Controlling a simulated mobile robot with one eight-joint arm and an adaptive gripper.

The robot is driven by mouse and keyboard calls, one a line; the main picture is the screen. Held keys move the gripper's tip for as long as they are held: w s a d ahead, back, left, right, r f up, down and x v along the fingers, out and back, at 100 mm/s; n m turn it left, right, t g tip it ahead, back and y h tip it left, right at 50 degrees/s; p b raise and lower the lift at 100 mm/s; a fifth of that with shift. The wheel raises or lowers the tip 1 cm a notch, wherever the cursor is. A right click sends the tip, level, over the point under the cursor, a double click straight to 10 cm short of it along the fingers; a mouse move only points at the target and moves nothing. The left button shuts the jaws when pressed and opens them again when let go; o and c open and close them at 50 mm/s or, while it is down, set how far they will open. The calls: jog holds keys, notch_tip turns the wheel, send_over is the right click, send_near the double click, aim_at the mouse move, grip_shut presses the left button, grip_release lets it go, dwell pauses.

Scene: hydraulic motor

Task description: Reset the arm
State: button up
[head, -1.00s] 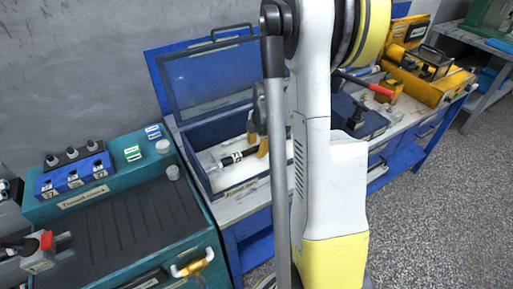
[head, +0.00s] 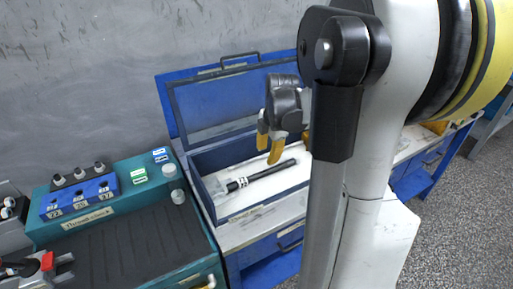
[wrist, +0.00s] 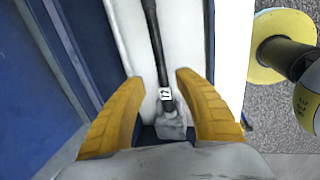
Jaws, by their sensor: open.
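My gripper (head: 271,140) has yellow fingers and hangs above the open blue box in the head view. In the wrist view my gripper (wrist: 158,95) shows its two fingers spread apart with nothing between them in their grasp. A black rod-like tool with a clear end (head: 255,179) lies in the box on a white lining, below the fingers. It also shows in the wrist view (wrist: 157,50), running between and beyond the fingers, apart from them. My arm covers part of the box's right side in the head view.
The blue box (head: 207,204) has its lid (head: 220,98) raised against the wall. A teal bench (head: 125,222) with a blue socket block (head: 79,196) stands at the left. Grey floor (head: 456,215) lies open at the right.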

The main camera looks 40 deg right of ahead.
jog(key=s+a+r+m+t, duration=0.1)
jog(key=s+a+r+m, duration=0.1)
jog(key=a+m, duration=0.3)
jog(key=s+a+r+m+t, duration=0.2)
jog(key=s+a+r+m, duration=0.1)
jog(key=a, duration=1.1)
jog(key=s+a+r+m+t, duration=0.1)
jog(key=s+a+r+m, duration=0.1)
jog(key=s+a+m, duration=0.2)
jog(key=a+m, duration=0.3)
jog(key=a, duration=0.2)
jog(key=shift+a+r+t+y, duration=0.2)
jog(key=shift+a+t+y, duration=0.1)
jog(key=shift+d, duration=0.1)
